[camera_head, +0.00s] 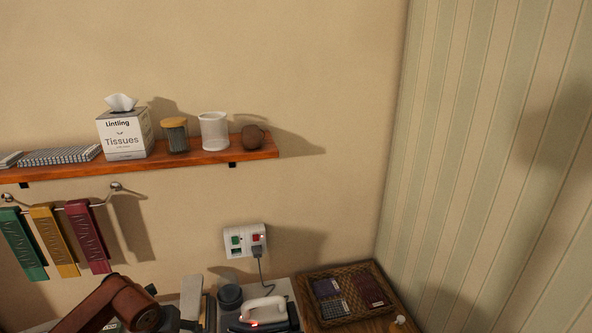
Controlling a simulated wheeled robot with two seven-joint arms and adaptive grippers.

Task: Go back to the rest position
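My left arm comes in at the bottom left as a reddish-brown link. Its dark gripper (178,320) is only partly in view at the bottom edge, beside a pale upright block, and I cannot tell whether it is open or shut. My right gripper is not in view.
A clothes iron (264,312) with a red light stands at the bottom, near a wall socket (246,240) with a plug and cord. A wicker tray (312,275) lies to its right. A wooden shelf (205,158) holds a tissue box (125,135) and jars. Coloured straps (55,240) hang below.

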